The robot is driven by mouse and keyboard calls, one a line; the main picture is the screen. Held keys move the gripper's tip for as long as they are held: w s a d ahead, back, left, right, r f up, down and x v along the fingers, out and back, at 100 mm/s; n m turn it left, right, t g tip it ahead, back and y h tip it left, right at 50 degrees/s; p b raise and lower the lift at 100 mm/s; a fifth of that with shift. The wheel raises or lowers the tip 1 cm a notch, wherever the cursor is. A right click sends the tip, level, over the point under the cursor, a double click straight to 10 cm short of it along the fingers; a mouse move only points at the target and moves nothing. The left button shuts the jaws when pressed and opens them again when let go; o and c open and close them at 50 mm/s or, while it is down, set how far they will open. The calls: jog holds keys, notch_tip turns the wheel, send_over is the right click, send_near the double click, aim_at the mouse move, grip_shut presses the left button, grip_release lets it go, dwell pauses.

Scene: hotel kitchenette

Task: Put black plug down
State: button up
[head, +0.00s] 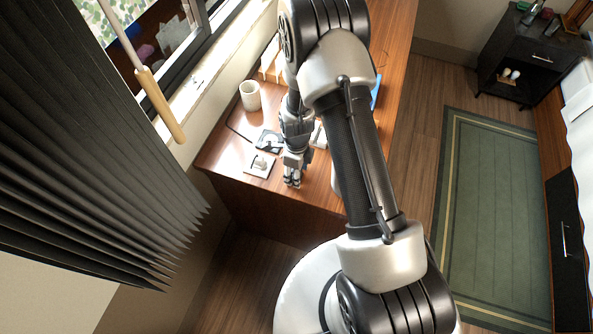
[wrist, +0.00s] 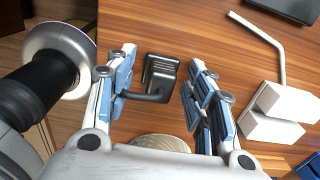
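The black plug (wrist: 160,72) has a ridged body and a short bent dark piece at its lower side. In the wrist view it lies on the brown wooden desktop (wrist: 170,25), between and slightly beyond my gripper's (wrist: 160,88) two fingers. The fingers are spread wide. The right finger is clear of the plug; the bent piece reaches close to the left finger, and I cannot tell if they touch. In the head view my gripper (head: 292,182) points down over the near end of the desk (head: 225,150). I cannot make out the plug there.
White blocks (wrist: 272,115) with a bent white rod (wrist: 270,38) lie right of my gripper. A dark flat object (wrist: 295,8) is at top right. A white cup (head: 250,96) and a small plate with a pale item (head: 260,163) stand left of my gripper, near the window.

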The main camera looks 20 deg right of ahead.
jog(key=shift+r, duration=0.15)
jog(key=s+r+n+t+p, duration=0.15)
jog(key=r+n, duration=0.25)
jog(key=r, duration=0.8)
jog(key=s+r+n+p, duration=0.15)
jog(key=r+n, duration=0.25)
jog(key=r, duration=0.7)
jog(key=s+r+n+t+p, duration=0.1)
jog(key=s+r+n, duration=0.2)
jog(key=r, duration=0.9)
jog(key=s+r+n+t, duration=0.1)
jog(key=s+r+n, duration=0.4)
jog(key=s+n, duration=0.2)
jog(key=s+r+n+t, duration=0.1)
jog(key=s+r+n, duration=0.3)
jog(key=s+n, duration=0.3)
jog(key=shift+s+r, duration=0.35)
jog(key=shift+s, duration=0.4)
